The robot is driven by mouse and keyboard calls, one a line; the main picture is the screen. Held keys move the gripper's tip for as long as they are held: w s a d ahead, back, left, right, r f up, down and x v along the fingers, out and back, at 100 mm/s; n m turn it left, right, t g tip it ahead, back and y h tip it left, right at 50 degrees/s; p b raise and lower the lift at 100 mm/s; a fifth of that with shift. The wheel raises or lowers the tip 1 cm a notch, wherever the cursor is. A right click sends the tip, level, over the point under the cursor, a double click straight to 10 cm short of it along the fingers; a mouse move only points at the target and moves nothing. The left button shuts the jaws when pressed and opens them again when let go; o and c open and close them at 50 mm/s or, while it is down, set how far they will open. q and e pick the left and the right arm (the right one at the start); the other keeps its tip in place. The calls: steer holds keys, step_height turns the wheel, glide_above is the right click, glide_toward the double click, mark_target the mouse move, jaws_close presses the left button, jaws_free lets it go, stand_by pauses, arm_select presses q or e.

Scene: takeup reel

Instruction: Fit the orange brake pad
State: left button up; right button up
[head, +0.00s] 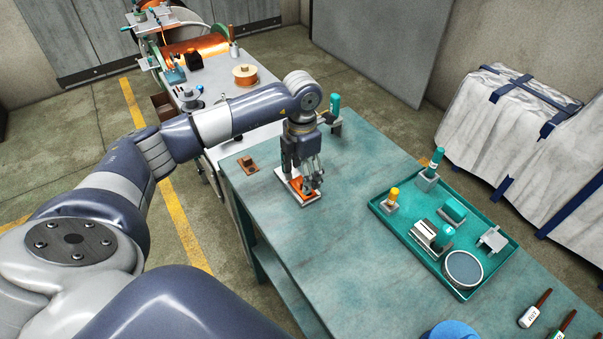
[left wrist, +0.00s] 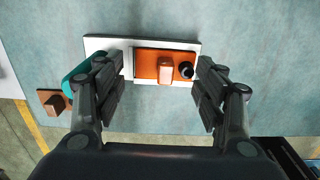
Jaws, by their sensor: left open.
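An orange pad (left wrist: 150,65) with a raised orange block lies on a white plate (left wrist: 190,44) on the bench; the plate also shows in the head view (head: 311,201). A dark round knob (left wrist: 186,70) stands at the pad's right end in the left wrist view. A smaller brown-orange piece with a block (head: 248,165) lies apart on the bench near its left edge, also in the left wrist view (left wrist: 55,103). My left gripper (head: 309,186) is open over the plate, its fingers on either side of the orange pad. My right gripper is not in view.
A teal tray (head: 392,222) with several parts is to the right on the bench (head: 290,255). A teal-handled tool (head: 334,104) stands behind my left gripper. A machine with a copper roll (head: 195,46) is beyond. The bench's middle is clear.

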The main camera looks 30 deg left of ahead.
arm_select(q)
steer(key=shift+r+p, duration=1.8)
steer(key=shift+r, duration=1.45)
steer(key=shift+c, duration=0.6)
steer(key=c, duration=0.5)
steer(key=shift+r+p, duration=0.15)
steer(key=shift+p, duration=0.35)
steer(key=c, duration=0.4)
steer(key=shift+s+d+r+p, duration=0.1)
steer(key=shift+d+r+p, duration=0.1)
steer(key=shift+p, duration=0.85)
jaws_close()
steer(key=shift+s, duration=0.1)
steer(key=shift+s+d+f, duration=0.1)
steer(key=shift+f, duration=0.25)
steer(key=shift+f+b, duration=1.2)
steer(key=shift+f, duration=0.95)
